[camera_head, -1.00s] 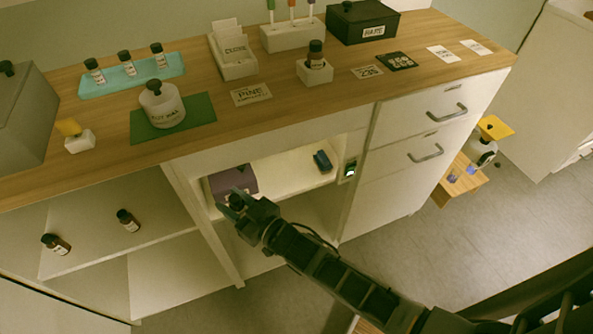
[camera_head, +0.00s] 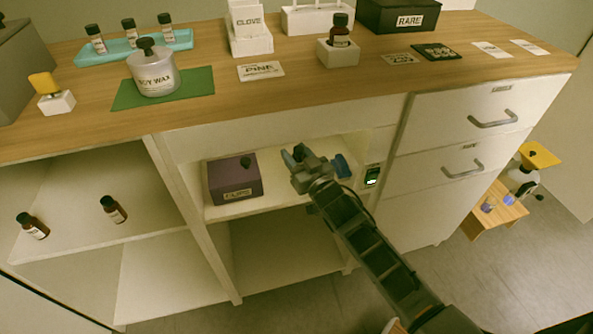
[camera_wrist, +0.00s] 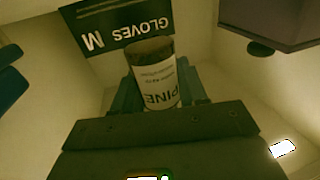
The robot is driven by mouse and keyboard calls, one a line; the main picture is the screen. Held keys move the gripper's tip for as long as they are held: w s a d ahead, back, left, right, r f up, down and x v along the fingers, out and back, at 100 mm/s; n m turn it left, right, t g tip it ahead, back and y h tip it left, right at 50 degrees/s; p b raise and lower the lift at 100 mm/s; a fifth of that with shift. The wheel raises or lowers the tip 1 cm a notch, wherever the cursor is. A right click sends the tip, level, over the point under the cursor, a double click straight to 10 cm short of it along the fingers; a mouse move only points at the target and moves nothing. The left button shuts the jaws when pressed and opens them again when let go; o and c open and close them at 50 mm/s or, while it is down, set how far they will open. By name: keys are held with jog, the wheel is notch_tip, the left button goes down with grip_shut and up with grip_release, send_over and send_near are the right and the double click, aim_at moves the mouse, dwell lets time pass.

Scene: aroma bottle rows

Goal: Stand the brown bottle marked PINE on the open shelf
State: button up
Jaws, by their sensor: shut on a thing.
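The brown PINE bottle (camera_wrist: 155,80) is between the fingers of my gripper (camera_wrist: 158,90) in the wrist view, its white label facing the camera. In the head view my gripper (camera_head: 300,162) is at the front of the lit compartment (camera_head: 285,200), right of the purple box; the bottle cannot be made out there. Whether the bottle touches any surface I cannot tell. The open shelf (camera_head: 75,225) at the left holds two small brown bottles, one at its left (camera_head: 32,226) and one further right (camera_head: 113,210), seemingly upright, with a clear gap between them.
The purple box (camera_head: 235,180) also shows in the wrist view (camera_wrist: 275,22). A GLOVES box (camera_wrist: 115,25) and a blue object (camera_head: 342,166) are close to my gripper. An upright panel (camera_head: 190,220) divides the compartment from the open shelf. The countertop (camera_head: 300,95) overhangs.

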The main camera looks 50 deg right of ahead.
jog(key=shift+f+b, duration=0.6)
jog(key=shift+f, duration=1.3)
jog(key=shift+f, duration=0.1)
jog(key=o, duration=1.2)
jog(key=shift+c, duration=0.2)
jog(key=shift+r, duration=0.25)
jog(key=v, duration=1.2)
jog(key=shift+f, duration=0.15)
jog(key=shift+a, duration=0.1)
